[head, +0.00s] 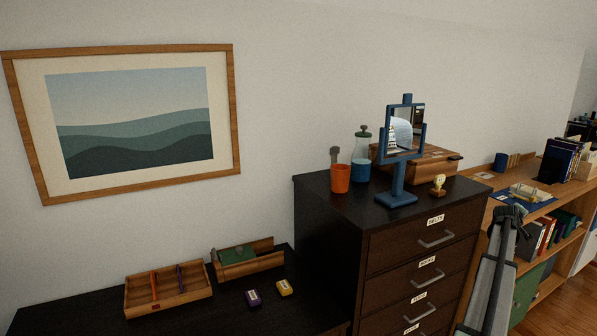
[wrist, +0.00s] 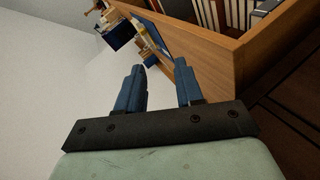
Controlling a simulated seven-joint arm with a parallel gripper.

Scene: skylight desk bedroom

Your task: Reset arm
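My gripper (wrist: 158,72) shows in the wrist view with its two blue fingers apart and nothing between them. It is open and tilted beside a wooden shelf unit (wrist: 220,55), whose edge and contents lie past the fingertips. Whether the fingers touch the shelf unit is hard to tell; no contact shows. In the head view my grey arm rises at the lower right, in front of the same kind of wooden shelf (head: 474,180) and right of the dark dresser (head: 330,240). The fingers cannot be made out in the head view.
Books (head: 560,160) stand on the shelf. Wooden trays (head: 168,303) sit on the dark desk at left.

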